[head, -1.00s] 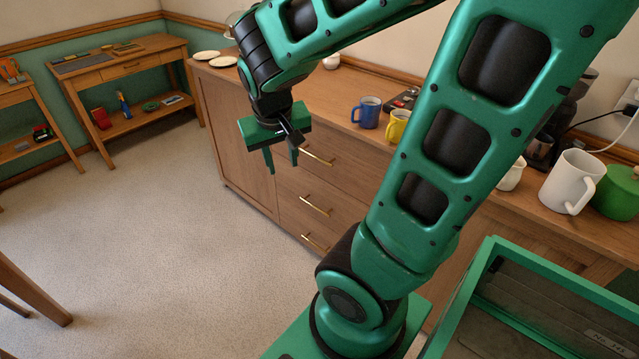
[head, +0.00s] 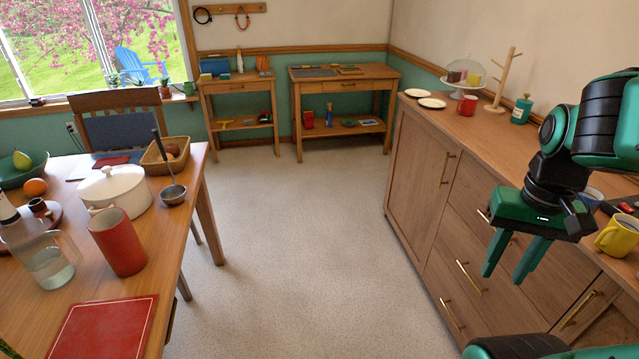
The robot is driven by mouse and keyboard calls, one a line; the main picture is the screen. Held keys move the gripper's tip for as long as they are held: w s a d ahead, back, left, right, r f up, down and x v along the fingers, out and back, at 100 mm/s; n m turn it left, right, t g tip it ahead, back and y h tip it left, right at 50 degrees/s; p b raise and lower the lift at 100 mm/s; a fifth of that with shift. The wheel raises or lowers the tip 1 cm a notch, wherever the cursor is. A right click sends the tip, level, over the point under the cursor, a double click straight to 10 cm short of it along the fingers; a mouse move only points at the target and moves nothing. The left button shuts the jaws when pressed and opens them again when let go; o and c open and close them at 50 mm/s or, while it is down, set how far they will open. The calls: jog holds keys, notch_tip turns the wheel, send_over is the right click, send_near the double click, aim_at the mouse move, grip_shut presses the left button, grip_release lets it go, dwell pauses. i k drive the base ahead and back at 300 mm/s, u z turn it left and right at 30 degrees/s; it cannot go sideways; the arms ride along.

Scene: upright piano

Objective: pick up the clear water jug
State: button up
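A clear jug (head: 45,255) with some water in the bottom stands upright on the wooden table at the left of the head view. Its top reaches the left edge of the picture. A red pitcher (head: 119,243) stands close to its right. My gripper (head: 507,278) is at the right of the view, in front of the sideboard drawers, fingers pointing down. Its two fingers are apart with nothing between them. It is far from the jug, across the open floor.
The dining table (head: 190,215) also bears a white pot (head: 117,190), a ladle (head: 172,190), a basket (head: 152,160) and a red book (head: 103,330). A chair (head: 125,130) stands behind it. The sideboard (head: 410,165) is at right. Carpet (head: 290,250) between them is clear.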

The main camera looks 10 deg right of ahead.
aim_at(30, 242)
jog(key=u, duration=0.2)
jog(key=i, duration=2.1)
jog(key=u, duration=0.05)
